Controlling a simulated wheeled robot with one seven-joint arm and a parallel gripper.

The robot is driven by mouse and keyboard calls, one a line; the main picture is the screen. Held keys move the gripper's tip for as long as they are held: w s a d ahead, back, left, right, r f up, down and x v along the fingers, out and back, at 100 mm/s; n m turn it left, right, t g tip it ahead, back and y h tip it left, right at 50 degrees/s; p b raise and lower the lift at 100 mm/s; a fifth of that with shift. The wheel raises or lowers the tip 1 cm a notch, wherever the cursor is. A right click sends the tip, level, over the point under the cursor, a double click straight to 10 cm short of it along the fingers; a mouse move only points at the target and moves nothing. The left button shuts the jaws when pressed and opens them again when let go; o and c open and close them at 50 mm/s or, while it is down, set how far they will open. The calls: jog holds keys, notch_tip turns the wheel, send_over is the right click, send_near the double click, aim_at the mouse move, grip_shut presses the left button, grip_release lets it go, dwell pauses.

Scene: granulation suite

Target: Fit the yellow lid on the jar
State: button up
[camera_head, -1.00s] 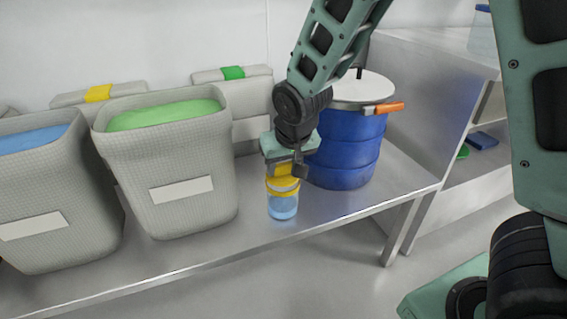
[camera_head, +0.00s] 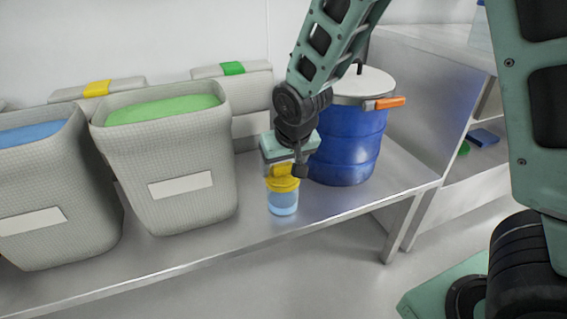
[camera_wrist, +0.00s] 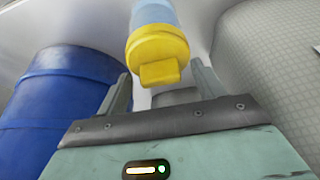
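The yellow lid (camera_head: 283,184) sits on top of the clear jar with blue contents (camera_head: 283,204), which stands upright on the steel bench. The lid looks level and down against the jar's rim. In the wrist view, the lid (camera_wrist: 158,47) has a block-shaped grip facing me, and the jar (camera_wrist: 154,12) shows beyond it. My gripper (camera_wrist: 161,70) is directly above the lid. Its two fingers stand apart on either side of the grip, with gaps visible, so it is open. The far side of the lid's seam is hidden.
A blue drum (camera_head: 347,145) with a pale lid and orange handle stands close right of the jar. A grey bin with green contents (camera_head: 165,165) stands to the left, another with blue contents (camera_head: 45,200) further left. The bench front (camera_head: 235,255) is clear.

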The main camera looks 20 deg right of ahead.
jog(key=p+v, duration=0.7)
jog(key=v, duration=1)
jog(key=shift+s+r+p, duration=0.15)
jog(key=shift+p, duration=0.25)
jog(key=s+a+f+n+g, duration=0.1)
jog(key=s+a+n+g, duration=0.2)
jog(key=s, duration=0.7)
jog(key=s+a+f+n+g, duration=0.1)
jog(key=s+a+n, duration=0.3)
jog(key=s, duration=0.6)
notch_tip(320, 180, up, 28)
jog(key=p, duration=2.8)
jog(key=shift+w+d+n+y, duration=0.25)
jog(key=shift+d+n+y, duration=0.05)
jog(key=shift+d, duration=0.05)
